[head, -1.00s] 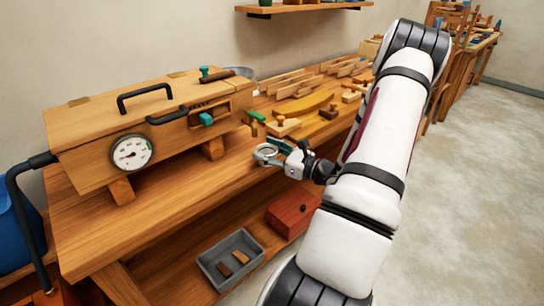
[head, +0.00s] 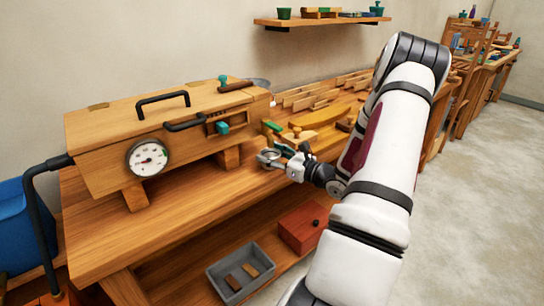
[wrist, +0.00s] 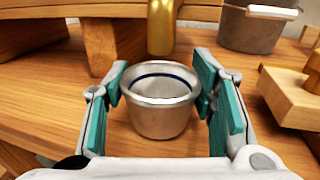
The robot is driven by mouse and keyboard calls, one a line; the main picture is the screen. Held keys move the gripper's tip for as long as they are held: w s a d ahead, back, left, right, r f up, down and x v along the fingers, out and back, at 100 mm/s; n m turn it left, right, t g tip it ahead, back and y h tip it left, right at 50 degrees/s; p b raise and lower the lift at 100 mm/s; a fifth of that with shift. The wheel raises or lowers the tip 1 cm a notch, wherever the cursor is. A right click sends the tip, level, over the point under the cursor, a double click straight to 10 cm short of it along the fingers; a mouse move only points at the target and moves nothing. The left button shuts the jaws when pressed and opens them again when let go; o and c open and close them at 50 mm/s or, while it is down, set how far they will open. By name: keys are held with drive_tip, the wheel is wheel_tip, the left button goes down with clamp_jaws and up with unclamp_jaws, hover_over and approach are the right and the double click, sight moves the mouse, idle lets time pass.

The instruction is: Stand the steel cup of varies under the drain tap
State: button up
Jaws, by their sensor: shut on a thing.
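The steel cup (wrist: 160,112), grey with a dark blue band inside its rim, is upright between the teal-padded fingers of my gripper (wrist: 162,88) in the wrist view. My gripper is shut on it. In the head view, the cup (head: 268,156) is over the bench's front part, right of the wooden box, with my gripper (head: 279,160) around it. The brass drain tap (wrist: 161,27) hangs down just beyond the cup's far rim in the wrist view. I cannot tell whether the cup's base touches the bench.
The wooden box (head: 95,130) with a gauge stands on feet on the bench (head: 150,232). A grey pot (wrist: 250,28) and a wooden block (wrist: 290,92) are to the right in the wrist view. Wooden parts and tools crowd the bench behind my gripper. A grey tray (head: 213,273) sits below.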

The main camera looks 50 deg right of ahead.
drive_tip(key=shift+f, duration=0.2)
idle(0.3)
drive_tip(key=o, duration=1.4)
drive_tip(key=s, duration=1.2)
